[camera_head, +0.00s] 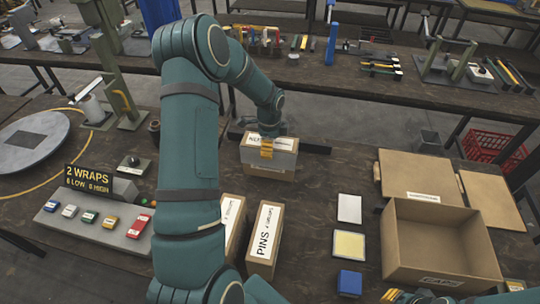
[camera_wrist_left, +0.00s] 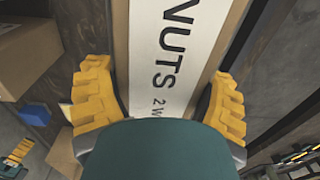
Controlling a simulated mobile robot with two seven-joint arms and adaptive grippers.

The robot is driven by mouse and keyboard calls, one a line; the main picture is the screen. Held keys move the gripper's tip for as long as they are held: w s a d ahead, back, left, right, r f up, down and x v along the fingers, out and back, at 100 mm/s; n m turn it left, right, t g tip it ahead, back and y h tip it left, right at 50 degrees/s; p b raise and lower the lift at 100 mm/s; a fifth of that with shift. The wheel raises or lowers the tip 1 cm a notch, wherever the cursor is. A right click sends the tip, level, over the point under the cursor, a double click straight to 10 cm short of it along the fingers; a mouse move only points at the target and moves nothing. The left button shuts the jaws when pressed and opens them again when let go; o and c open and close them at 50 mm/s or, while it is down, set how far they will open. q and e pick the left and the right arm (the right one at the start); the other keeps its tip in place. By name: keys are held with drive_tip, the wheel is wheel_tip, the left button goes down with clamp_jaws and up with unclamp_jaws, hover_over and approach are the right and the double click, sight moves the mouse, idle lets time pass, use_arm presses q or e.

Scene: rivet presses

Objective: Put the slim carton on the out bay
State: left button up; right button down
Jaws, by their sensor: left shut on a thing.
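My left gripper (camera_head: 266,148) is shut on a carton (camera_head: 286,163) with a white label, behind the two cartons at the middle of the bench. In the left wrist view the yellow fingers of the left gripper (camera_wrist_left: 160,105) sit on both sides of this carton (camera_wrist_left: 165,45), whose label reads "NUTS 2 W…". Whether its base touches the bench is hard to tell. A carton marked PINS (camera_head: 265,240) stands nearer, with another carton (camera_head: 232,222) beside it, partly behind my left arm. My right gripper (camera_head: 405,297) shows only in part at the bottom edge. I cannot identify the out bay.
An open cardboard box (camera_head: 440,240) with spread flaps stands at right. A white card (camera_head: 349,208), a yellow-topped pad (camera_head: 349,244) and a blue block (camera_head: 350,282) lie left of it. A "2 WRAPS" sign (camera_head: 88,179) stands at left. A dark bar (camera_head: 314,148) lies behind the held carton.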

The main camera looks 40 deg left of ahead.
use_arm(q)
drive_tip(key=shift+f, duration=2)
use_arm(e)
drive_tip(key=shift+f, duration=0.15)
use_arm(q)
drive_tip(key=shift+f, duration=0.1)
use_arm(e)
drive_tip(key=shift+f, duration=0.1)
use_arm(q)
drive_tip(key=o, duration=1.2)
